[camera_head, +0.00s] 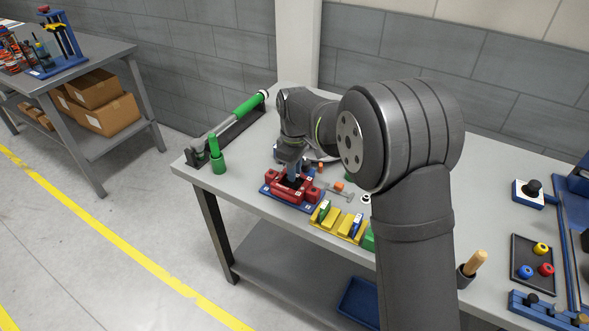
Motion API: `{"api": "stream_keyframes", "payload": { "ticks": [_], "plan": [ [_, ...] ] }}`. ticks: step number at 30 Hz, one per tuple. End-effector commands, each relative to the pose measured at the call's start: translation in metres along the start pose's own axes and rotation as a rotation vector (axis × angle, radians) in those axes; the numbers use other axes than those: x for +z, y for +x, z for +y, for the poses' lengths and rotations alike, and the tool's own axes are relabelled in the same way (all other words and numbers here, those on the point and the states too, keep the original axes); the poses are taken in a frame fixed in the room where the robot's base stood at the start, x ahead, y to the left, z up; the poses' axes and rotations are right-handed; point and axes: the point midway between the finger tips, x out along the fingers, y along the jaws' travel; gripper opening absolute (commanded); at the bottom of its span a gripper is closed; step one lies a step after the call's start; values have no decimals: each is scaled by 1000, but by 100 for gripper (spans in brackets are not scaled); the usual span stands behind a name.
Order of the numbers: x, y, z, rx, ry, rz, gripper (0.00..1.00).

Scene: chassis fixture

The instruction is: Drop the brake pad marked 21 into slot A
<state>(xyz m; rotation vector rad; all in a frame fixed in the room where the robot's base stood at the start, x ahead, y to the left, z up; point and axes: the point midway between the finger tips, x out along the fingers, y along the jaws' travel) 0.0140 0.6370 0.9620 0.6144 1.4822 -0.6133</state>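My gripper (292,172) points down right over the red fixture (308,193), which stands on a blue base plate (268,190) near the table's front edge. The fixture has small white labels, too small to read, so I cannot tell which slot is A. A bluish piece shows at the fingertips; I cannot tell whether it is a held pad or part of the gripper. To the right, yellow holders (345,226) carry a green pad (324,212) and a blue pad (356,226). Their marks are too small to read, so I cannot pick out pad 21.
A wrench-like tool (340,193) and an orange piece (338,186) lie right of the fixture. A dark tray (533,262) with coloured knobs is far right. My arm hides the table's middle.

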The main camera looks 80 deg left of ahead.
Motion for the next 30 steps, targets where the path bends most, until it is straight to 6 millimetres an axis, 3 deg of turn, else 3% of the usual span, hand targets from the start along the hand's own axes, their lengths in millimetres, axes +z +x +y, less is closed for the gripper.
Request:
{"api": "stream_keyframes", "payload": {
  "ticks": [11,30],
  "plan": [
    [0,-2,0,0,0,0,18],
    [0,-30,0,0,0,-1,18]
  ]
}}
